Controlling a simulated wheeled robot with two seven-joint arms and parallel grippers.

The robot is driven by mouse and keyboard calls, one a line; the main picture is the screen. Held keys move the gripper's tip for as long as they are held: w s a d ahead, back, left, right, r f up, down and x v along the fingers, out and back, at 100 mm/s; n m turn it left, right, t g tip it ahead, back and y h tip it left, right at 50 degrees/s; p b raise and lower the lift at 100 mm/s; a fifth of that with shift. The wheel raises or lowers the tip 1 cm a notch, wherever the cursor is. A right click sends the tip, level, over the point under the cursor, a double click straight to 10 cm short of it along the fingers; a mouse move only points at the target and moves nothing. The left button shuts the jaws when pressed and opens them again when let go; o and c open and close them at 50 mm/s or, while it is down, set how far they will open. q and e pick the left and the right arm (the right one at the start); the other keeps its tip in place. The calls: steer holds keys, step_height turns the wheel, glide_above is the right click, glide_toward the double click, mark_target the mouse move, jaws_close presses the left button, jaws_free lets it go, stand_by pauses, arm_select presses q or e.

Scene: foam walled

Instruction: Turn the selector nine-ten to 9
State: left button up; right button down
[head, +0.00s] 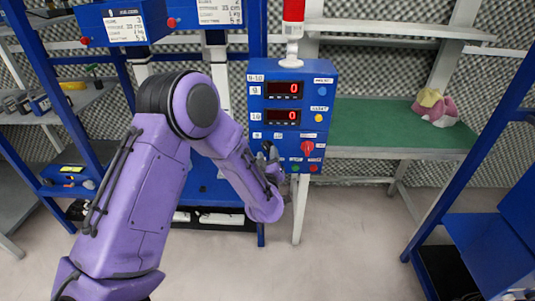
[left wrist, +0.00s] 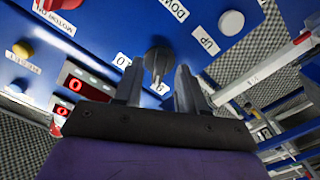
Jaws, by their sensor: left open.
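The selector nine-ten is a dark round knob with a raised grip bar, on the blue control panel (head: 311,92). It shows in the left wrist view (left wrist: 157,56), with a "10" label to its left and a "9" label below it. My left gripper (head: 268,153) is at the panel's lower left. In the left wrist view its two fingers (left wrist: 160,72) are open, one on each side of the knob's grip bar. I cannot tell whether they touch it. My right gripper is not in view.
The panel has two red displays reading 0 (head: 282,88), a red rotary switch (head: 307,148), a yellow button (head: 319,118) and a green button (head: 295,169). A red beacon (head: 294,12) stands on top. A green-topped bench (head: 390,125) is at the right.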

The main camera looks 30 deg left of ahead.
arm_select(q)
steer(key=b+v, duration=0.1)
steer(key=v, duration=0.7)
steer(key=shift+s, duration=0.3)
steer(key=shift+d, duration=0.2)
